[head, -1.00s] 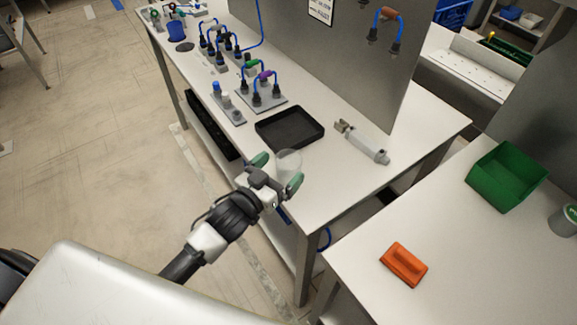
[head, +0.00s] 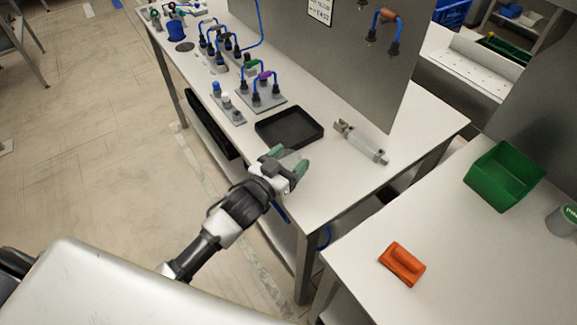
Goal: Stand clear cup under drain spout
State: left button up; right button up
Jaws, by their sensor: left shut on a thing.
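My left gripper (head: 288,160), with green finger pads, is over the near part of the white workbench. It is shut on the clear cup (head: 291,157), which shows only as a faint pale patch between the fingers. The fingers hide most of the cup, so I cannot tell whether its base touches the bench. I cannot make out a drain spout for certain. My right gripper is not in view.
A black tray (head: 289,127) lies just beyond the gripper. A grey cylinder (head: 361,142) lies to its right, before the upright grey panel (head: 350,70). Blue-hosed fittings (head: 266,93) stand farther back. The right table holds a green bin (head: 504,177) and orange tool (head: 403,263).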

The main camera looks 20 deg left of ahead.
pick_arm(q)
jog(key=shift+r, duration=0.1)
jog(key=shift+r, duration=0.3)
notch_tip(320, 180, up, 4)
jog(key=shift+d+f, duration=0.15)
jog(key=shift+f, duration=0.05)
jog(key=s+d+r+b, duration=0.1)
jog(key=s+d+r, duration=0.55)
jog(key=d, duration=0.35)
jog(key=s+a+f+n+y, duration=0.2)
jog(key=s+a+f+y, duration=0.1)
jog(key=a, duration=0.4)
jog(key=s+a+f+n+t+y, duration=0.1)
jog(key=s+a+f+n+y, duration=0.1)
jog(key=s+a, duration=0.3)
jog(key=a+y, duration=0.1)
jog(key=a, duration=0.1)
jog(key=shift+a+f, duration=0.35)
jog(key=shift+f, duration=0.05)
jog(key=shift+w, duration=0.1)
